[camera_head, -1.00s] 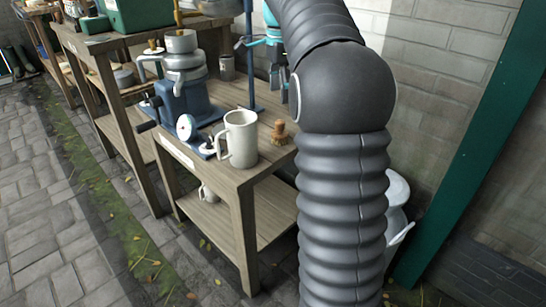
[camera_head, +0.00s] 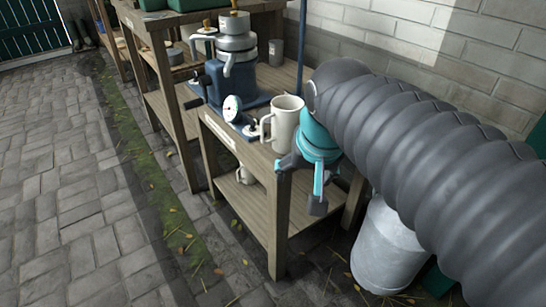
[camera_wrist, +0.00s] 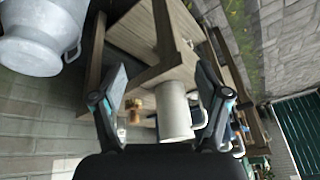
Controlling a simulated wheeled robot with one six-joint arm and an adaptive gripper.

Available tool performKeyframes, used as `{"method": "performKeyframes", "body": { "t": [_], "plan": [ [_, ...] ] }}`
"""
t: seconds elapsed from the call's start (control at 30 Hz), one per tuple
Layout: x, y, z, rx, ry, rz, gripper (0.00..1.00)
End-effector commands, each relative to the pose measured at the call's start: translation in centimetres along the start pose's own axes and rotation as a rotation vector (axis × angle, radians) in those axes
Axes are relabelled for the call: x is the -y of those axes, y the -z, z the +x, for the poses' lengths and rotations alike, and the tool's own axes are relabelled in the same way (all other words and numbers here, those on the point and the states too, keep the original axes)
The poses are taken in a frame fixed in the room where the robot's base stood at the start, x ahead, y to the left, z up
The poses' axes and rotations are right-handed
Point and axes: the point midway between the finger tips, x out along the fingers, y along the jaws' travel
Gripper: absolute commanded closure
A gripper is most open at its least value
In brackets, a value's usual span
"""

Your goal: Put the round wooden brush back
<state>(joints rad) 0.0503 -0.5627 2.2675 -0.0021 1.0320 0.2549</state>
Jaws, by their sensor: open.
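The round wooden brush (camera_wrist: 135,108) shows small in the wrist view, on the wooden bench top beside the pale mug. In the head view it is hidden behind my gripper and arm. My gripper (camera_head: 302,185) is open and empty, over the near right corner of the bench. In the wrist view my gripper (camera_wrist: 163,90) has its fingers spread wide, with the mug (camera_wrist: 175,112) between them in the picture and the brush nearer the left finger. I cannot tell the distance to the brush.
The mug (camera_head: 283,120) stands just left of my gripper. A blue cast machine with a metal top (camera_head: 237,80) and a white dial (camera_head: 232,108) stand further back. A metal milk can (camera_head: 385,250) stands on the floor right of the bench. Paving (camera_head: 70,190) at left is clear.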

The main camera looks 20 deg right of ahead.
Motion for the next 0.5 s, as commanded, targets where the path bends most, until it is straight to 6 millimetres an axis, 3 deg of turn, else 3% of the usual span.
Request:
{"method": "performKeyframes", "body": {
  "t": [0.03,0.2,0.5],
  "plan": [
    [0.0,-1.8,0.5,-0.020,0.011,-0.066,0.25],
    [-0.3,-5.5,2.0,-0.067,0.030,-0.235,0.25],
    [-0.5,-6.8,2.7,-0.084,0.035,-0.302,0.25]
  ]
}}
